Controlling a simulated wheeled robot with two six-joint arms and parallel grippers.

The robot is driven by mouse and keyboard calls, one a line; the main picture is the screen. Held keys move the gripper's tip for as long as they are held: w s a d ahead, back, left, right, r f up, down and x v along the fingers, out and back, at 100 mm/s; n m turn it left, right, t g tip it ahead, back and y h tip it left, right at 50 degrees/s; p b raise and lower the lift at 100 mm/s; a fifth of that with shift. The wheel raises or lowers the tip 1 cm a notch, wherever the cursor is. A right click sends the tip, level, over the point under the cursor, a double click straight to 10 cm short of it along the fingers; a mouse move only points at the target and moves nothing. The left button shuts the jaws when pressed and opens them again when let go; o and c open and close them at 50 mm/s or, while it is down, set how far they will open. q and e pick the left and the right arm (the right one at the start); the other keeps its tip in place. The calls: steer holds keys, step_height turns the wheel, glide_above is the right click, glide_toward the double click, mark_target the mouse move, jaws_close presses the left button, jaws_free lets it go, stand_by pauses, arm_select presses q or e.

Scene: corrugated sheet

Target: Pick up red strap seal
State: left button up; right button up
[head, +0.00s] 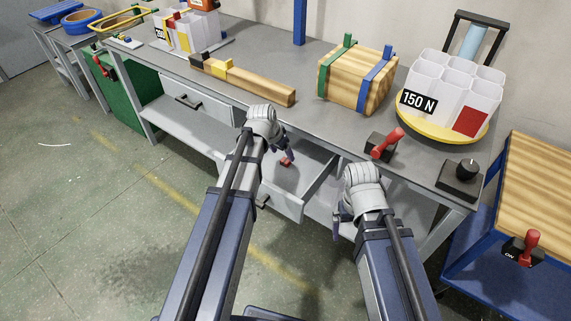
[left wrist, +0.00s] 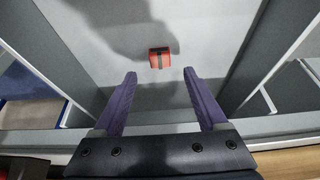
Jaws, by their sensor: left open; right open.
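The red strap seal (head: 287,161) is a small red block lying in the open drawer (head: 318,190) under the workbench. In the left wrist view the seal (left wrist: 154,60) shows a dark band and lies on the grey drawer floor, just beyond the fingertips and centred between them. My left gripper (head: 281,150) is over the drawer, beside the seal in the head view. In the wrist view its purple fingers (left wrist: 160,76) are apart with nothing between them. My right gripper (head: 341,217) is open near the drawer's right side; its fingers are partly hidden by its wrist.
The workbench (head: 240,65) carries a long wooden beam (head: 250,82), a strapped wooden block (head: 350,80) and white bins (head: 450,85) on a yellow disc. A red-handled switch (head: 385,145) stands at the bench's front edge. A blue, wood-topped table (head: 540,175) is at right.

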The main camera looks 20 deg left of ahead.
mark_target(285, 160)
arm_select(q)
steer(key=b+x, duration=0.4)
steer(key=x, duration=0.1)
steer(key=shift+s+a+f, duration=0.1)
steer(key=shift+s, duration=0.05)
jaws_close()
stand_by(0.4)
